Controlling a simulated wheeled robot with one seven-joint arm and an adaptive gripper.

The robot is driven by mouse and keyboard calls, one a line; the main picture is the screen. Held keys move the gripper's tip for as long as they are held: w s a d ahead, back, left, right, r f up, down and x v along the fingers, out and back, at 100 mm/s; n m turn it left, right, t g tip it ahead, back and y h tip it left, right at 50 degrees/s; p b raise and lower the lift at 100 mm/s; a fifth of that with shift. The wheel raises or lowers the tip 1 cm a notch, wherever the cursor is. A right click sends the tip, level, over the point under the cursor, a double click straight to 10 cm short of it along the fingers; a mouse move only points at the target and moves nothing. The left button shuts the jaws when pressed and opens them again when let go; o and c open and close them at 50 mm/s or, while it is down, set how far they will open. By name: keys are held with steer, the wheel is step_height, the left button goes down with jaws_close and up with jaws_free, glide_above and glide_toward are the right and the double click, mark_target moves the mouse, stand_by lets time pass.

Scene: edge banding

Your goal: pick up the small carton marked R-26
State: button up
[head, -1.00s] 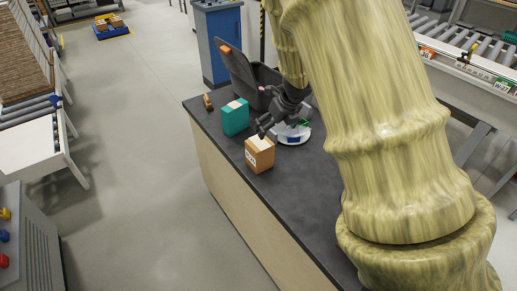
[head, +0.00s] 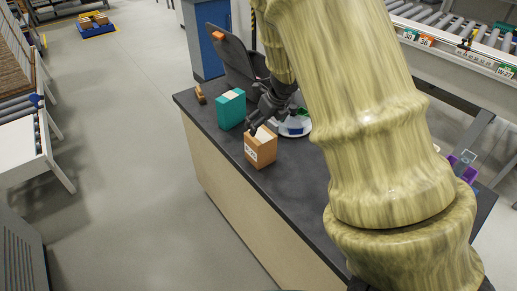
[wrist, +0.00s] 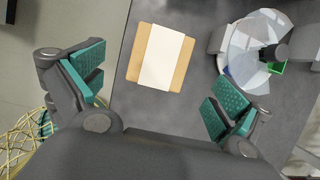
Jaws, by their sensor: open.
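The small brown carton (head: 261,149) stands upright on the dark tabletop, near its left edge. A white label with dark print is on its side; the visible characters seem to end in 26, but the full mark is too small to read surely. In the wrist view the carton (wrist: 146,58) shows from above, with a pale strip across its top. My gripper (wrist: 164,100) is open and empty, its teal pads apart. The carton lies ahead of the pads, between their lines and touching neither. In the head view my gripper (head: 254,126) is just above and behind the carton.
A teal carton (head: 231,109) stands behind the brown one on the dark table (head: 290,185). A round white-rimmed dish (head: 295,127) is close on the right; it also shows in the wrist view (wrist: 250,50).

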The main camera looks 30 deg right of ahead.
mark_target(262, 135)
steer(key=x, duration=0.4)
steer(key=shift+s+d, duration=0.1)
steer(key=shift+d, duration=0.1)
steer(key=shift+a+f+p, duration=0.1)
steer(key=shift+f+p, duration=0.2)
steer(key=shift+f, duration=0.4)
steer(key=shift+p+x, duration=0.3)
steer(key=shift+x, duration=1.75)
steer(key=shift+s, duration=0.1)
steer(key=c, duration=1.2)
